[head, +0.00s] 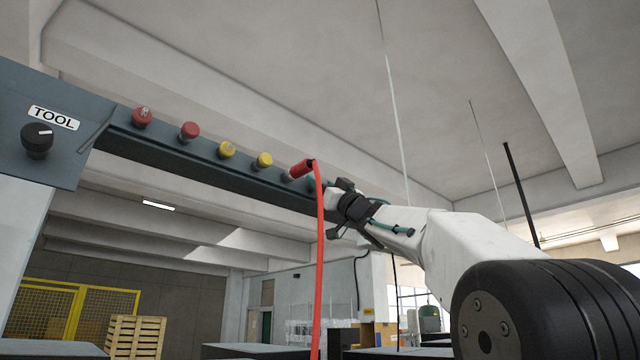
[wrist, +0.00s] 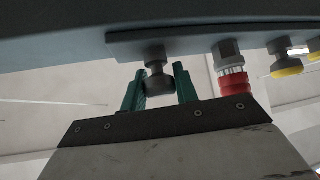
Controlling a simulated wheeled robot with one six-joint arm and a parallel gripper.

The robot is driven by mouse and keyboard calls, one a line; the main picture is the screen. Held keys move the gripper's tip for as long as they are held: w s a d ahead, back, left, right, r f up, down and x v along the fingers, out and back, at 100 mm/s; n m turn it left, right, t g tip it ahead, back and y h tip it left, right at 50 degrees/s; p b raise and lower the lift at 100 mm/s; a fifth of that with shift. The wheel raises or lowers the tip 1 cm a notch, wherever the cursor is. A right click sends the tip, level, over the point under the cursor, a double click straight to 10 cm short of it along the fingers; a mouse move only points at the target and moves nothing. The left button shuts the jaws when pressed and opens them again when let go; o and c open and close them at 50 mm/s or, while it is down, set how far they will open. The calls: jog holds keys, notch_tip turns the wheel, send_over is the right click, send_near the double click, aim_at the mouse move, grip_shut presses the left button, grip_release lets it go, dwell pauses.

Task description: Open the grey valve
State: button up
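A grey knob (wrist: 159,82) on a short stem, which looks like the grey valve, hangs under the dark rail in the wrist view. My gripper (wrist: 160,76) points up at it, with one green finger on each side of the knob. Whether both fingers press on it or leave a small gap I cannot tell. In the head view my gripper (head: 330,200) is at the rail's right end, and the knob is hidden there.
A red coupling (head: 300,169) with a hanging red hose (head: 320,260) is close left of my gripper. Red (head: 189,131) and yellow (head: 263,160) fittings line the rail (head: 215,163). A TOOL panel with a black knob (head: 37,140) is at far left. Pallets (head: 135,336) stand below.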

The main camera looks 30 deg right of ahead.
grip_shut()
jog(key=shift+s+d, duration=0.2)
jog(key=shift+s, duration=0.6)
jog(key=o, duration=0.8)
grip_release()
jog(key=shift+v, duration=3.9)
